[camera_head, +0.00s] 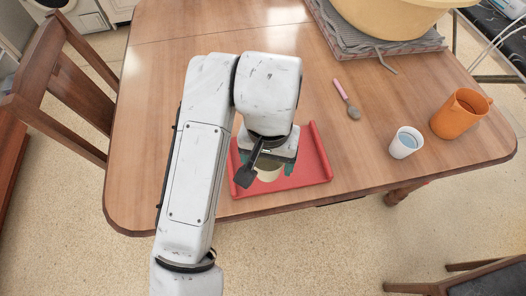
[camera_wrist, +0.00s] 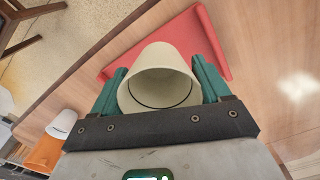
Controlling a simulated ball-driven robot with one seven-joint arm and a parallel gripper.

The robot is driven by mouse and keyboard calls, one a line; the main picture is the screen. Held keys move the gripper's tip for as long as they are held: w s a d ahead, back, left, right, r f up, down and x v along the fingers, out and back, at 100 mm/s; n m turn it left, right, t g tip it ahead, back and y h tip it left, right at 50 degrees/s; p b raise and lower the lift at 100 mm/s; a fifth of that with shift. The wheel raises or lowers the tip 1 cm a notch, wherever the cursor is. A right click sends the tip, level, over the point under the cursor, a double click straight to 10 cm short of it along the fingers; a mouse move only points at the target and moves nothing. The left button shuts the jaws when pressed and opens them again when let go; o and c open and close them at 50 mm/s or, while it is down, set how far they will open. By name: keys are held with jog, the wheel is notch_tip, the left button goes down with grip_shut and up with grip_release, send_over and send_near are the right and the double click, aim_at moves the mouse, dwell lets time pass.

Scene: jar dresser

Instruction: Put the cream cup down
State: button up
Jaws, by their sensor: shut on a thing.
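The cream cup (camera_wrist: 160,80) sits between the teal fingers of my gripper (camera_wrist: 160,92) in the wrist view, with its open mouth toward the camera. The fingers press on it from both sides. In the head view a small part of the cup (camera_head: 268,174) shows below my gripper (camera_head: 268,160), and my arm hides most of it. The cup is over the red tray (camera_head: 308,180) with raised sides, which also shows in the wrist view (camera_wrist: 205,45). I cannot tell whether the cup's base touches the tray.
To the right on the wooden table (camera_head: 150,130) stand a white cup (camera_head: 405,143) with a blue inside and an orange mug (camera_head: 459,116). A spoon with a pink handle (camera_head: 342,90) lies behind the tray. A large yellow basin (camera_head: 395,15) rests on a grey cloth (camera_head: 365,42) at the back.

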jog(key=w+f, duration=0.2)
jog(key=w+a+f, duration=0.1)
jog(key=w+f, duration=0.1)
jog(key=w, duration=0.1)
jog(key=w+a+f, duration=0.1)
jog(key=w+f, duration=0.1)
jog(key=shift+w+f, duration=0.15)
jog(key=shift+f, duration=0.25)
jog(key=shift+w+a+f, duration=0.1)
jog(key=shift+w+f, duration=0.1)
jog(key=shift+f, duration=1.6)
jog(key=shift+f, duration=0.1)
jog(key=o, duration=1)
notch_tip(320, 180, up, 12)
